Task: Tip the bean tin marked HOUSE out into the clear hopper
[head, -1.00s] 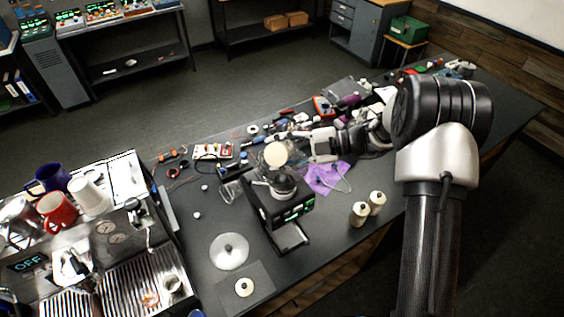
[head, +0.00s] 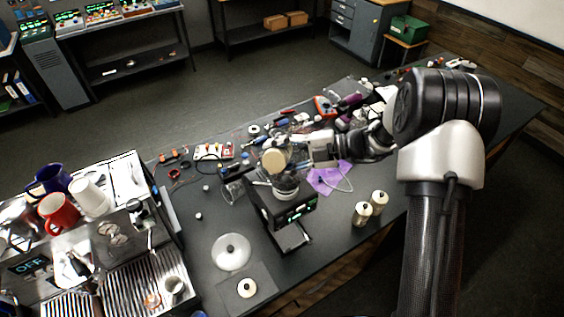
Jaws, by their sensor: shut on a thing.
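My gripper (head: 303,151) is shut on a cream tin (head: 273,162). It holds the tin tilted over the black grinder, from the right. The tin's round end faces the camera, and no HOUSE marking can be read. The clear hopper (head: 285,188) sits on top of the black grinder (head: 292,214), just below the tin. Whether beans are falling or lie in the hopper is too small to tell. Two more cream tins with dark knobs, one nearer (head: 361,214) and one behind it (head: 379,202), stand upright right of the grinder.
A clear round lid (head: 231,252) lies left of the grinder, and a small cream lid (head: 247,288) lies on a dark mat. The espresso machine (head: 105,250) with cups stands at left. Tools and a purple cloth (head: 327,180) crowd the bench behind.

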